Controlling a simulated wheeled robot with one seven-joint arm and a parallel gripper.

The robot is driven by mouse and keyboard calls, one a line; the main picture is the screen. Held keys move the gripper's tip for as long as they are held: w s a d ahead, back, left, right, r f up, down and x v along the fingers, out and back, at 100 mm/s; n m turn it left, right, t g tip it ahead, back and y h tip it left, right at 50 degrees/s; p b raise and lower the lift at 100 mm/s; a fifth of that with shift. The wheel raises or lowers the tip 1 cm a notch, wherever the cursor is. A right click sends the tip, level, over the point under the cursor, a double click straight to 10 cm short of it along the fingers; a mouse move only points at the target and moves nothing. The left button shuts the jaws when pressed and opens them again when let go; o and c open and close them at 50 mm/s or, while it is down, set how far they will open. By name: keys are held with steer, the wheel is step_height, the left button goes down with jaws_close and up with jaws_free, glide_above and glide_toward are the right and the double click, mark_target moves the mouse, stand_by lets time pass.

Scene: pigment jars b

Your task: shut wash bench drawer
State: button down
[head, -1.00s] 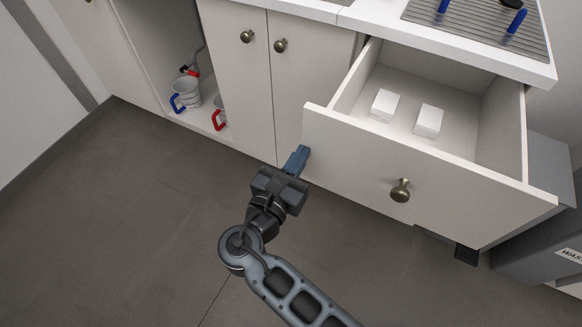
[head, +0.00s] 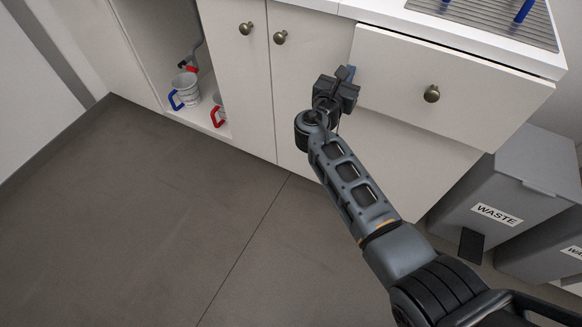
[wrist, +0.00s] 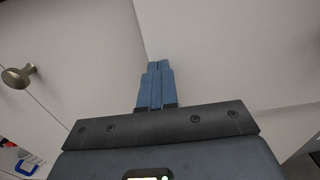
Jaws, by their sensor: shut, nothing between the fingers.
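The wash bench drawer (head: 470,85) is pushed in under the worktop in the head view. Its white front carries a round brass knob (head: 432,94). Its inside and the white blocks in it are hidden. I cannot tell whether the front is fully flush. My gripper (head: 346,73) is at the left end of the drawer front, left of the knob. Its blue fingers also show in the wrist view (wrist: 156,68), closed together and empty, pointing at the white front. They look against it or very close; contact cannot be made out.
Two cupboard doors with brass knobs (head: 246,28) are left of the drawer. An open bay holds a blue-handled mug (head: 186,90) and a red-handled mug (head: 217,113). Grey waste bins (head: 510,185) stand at right. The floor (head: 140,220) at left is clear.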

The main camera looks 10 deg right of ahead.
steer(key=b+x, duration=0.1)
steer(key=x, duration=0.3)
steer(key=shift+w+d+r, duration=0.15)
steer(key=shift+d+r, duration=0.1)
stand_by(0.3)
